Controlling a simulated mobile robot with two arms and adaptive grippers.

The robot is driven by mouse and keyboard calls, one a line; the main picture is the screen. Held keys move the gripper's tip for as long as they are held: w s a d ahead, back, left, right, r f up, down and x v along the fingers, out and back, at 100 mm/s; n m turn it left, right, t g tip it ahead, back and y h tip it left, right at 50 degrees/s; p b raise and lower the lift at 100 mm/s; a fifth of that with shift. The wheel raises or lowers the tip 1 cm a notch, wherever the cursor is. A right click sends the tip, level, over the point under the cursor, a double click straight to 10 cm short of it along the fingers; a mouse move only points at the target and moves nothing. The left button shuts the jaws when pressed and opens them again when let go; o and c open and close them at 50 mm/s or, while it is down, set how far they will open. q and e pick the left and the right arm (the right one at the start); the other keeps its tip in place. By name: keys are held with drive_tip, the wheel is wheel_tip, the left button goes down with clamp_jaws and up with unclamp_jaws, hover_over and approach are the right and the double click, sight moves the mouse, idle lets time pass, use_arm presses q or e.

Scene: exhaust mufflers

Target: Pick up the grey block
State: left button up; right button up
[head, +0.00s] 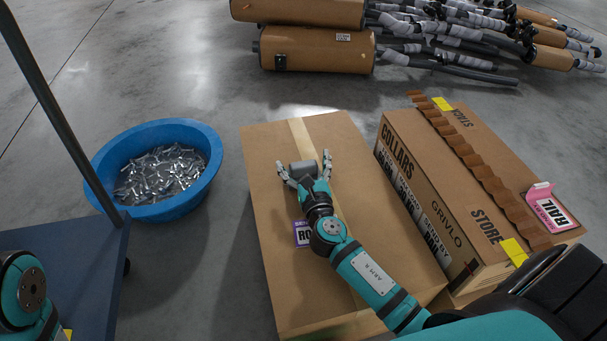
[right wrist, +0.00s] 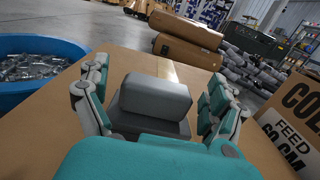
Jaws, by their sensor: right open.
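The grey block (head: 303,169) lies on top of a closed cardboard box (head: 270,220) in the head view. My right gripper (head: 306,166) is open above the box, with its fingers on either side of the block. In the right wrist view the block (right wrist: 155,97) shows between the spread fingers of the gripper (right wrist: 155,95), with a gap on each side. A darker grey part lies just below the block there; I cannot tell whether it belongs to the block. My left gripper is not in view.
A blue tub (head: 212,170) of metal bolts stands on the floor at left. A lettered carton (head: 410,190) with a corrugated brown strip (head: 480,170) stands at right. Wrapped mufflers (head: 315,48) lie at the back. A dark blue cart surface (head: 75,260) is at front left.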

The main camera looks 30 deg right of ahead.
drive_tip(key=c, duration=1.3)
drive_tip(key=shift+r, duration=0.1)
